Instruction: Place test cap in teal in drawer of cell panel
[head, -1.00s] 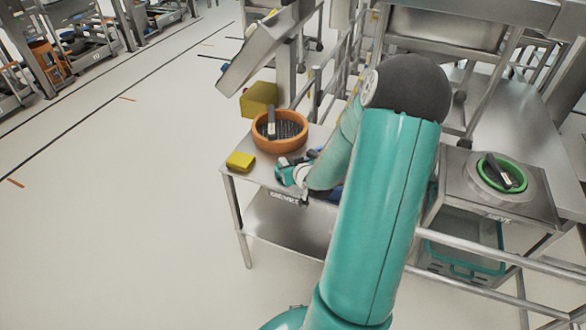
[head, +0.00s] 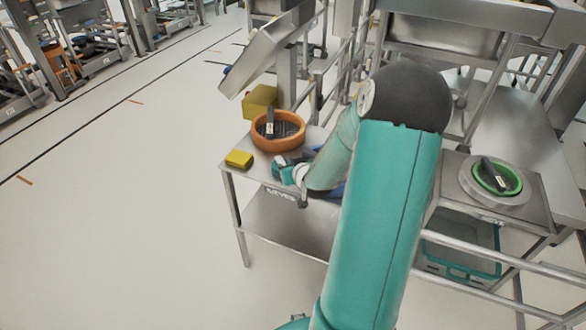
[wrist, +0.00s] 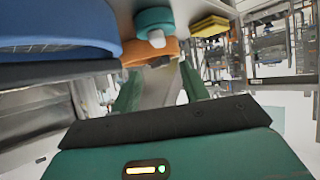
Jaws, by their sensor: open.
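A teal piece with a white stub, which looks like the teal test cap (wrist: 155,24), shows near the top of the wrist view, beyond my gripper. My gripper (wrist: 160,85) is open, with its two green fingers apart and nothing seen between them. The cell panel's drawer cannot be made out for sure.
An orange bowl (head: 278,145) with a dark item and a yellow sponge (head: 239,159) stand on the left table (head: 229,173). A yellow box (head: 260,100) is behind. A green-rimmed bowl (head: 516,187) sits on the right stand. Something blue (wrist: 60,25) is close at left. Railings surround the right side.

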